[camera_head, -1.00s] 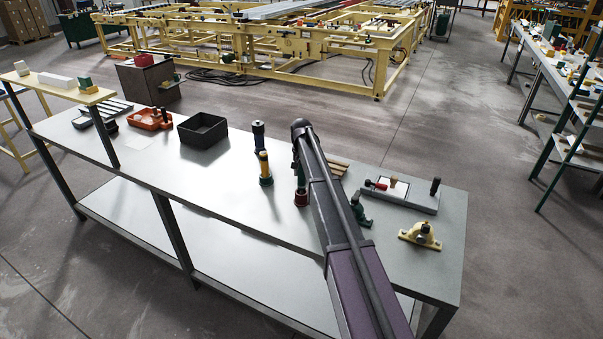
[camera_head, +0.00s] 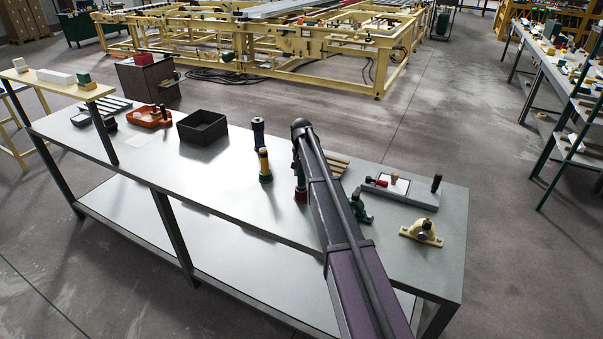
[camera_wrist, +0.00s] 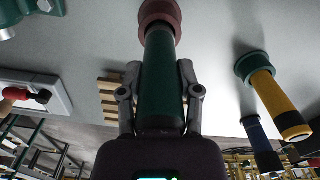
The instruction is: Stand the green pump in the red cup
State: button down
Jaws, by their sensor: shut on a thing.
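The green pump (camera_wrist: 163,85) is a dark green cylinder held between the two fingers of my gripper (camera_wrist: 160,85) in the wrist view. Its far end meets the red cup (camera_wrist: 160,14), and seems to sit at or inside the rim; I cannot tell how deep. In the head view the red cup (camera_head: 301,196) stands on the table, with the green pump (camera_head: 300,179) upright directly above or in it. My arm hides much of the pump and the gripper there.
A yellow cylinder (camera_head: 264,160) in a green cup and a dark blue cylinder (camera_head: 258,131) stand just left. Wooden slats (camera_head: 338,165), a green fitting (camera_head: 360,208), a tool board (camera_head: 400,194) and a cream bracket (camera_head: 421,231) lie right. A black bin (camera_head: 202,128) stands further left.

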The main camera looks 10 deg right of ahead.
jog(key=shift+f+b, duration=0.65)
jog(key=shift+f, duration=0.1)
jog(key=shift+c, duration=1)
grip_release()
jog(key=shift+r, duration=0.25)
notch_tip(320, 180, up, 12)
jog(key=p, duration=1.2)
jog(key=s+d+f+b, duration=0.2)
jog(key=s+d, duration=0.8)
jog(key=s, duration=0.2)
jog(key=shift+d+f, duration=0.15)
jog(key=shift+d, duration=0.05)
jog(key=s+a+f+n+b, duration=0.1)
jog(key=s+a, duration=0.3)
jog(key=s, duration=0.5)
jog(key=s+a+f+n+b, duration=0.2)
jog(key=s+a, duration=0.2)
jog(key=s, duration=0.5)
jog(key=s+a+f+n+b, duration=0.1)
jog(key=s+a, duration=0.3)
jog(key=s, duration=0.5)
jog(key=shift+s+f+b, duration=0.35)
jog(key=shift+f+b, duration=0.05)
jog(key=shift+f, duration=0.05)
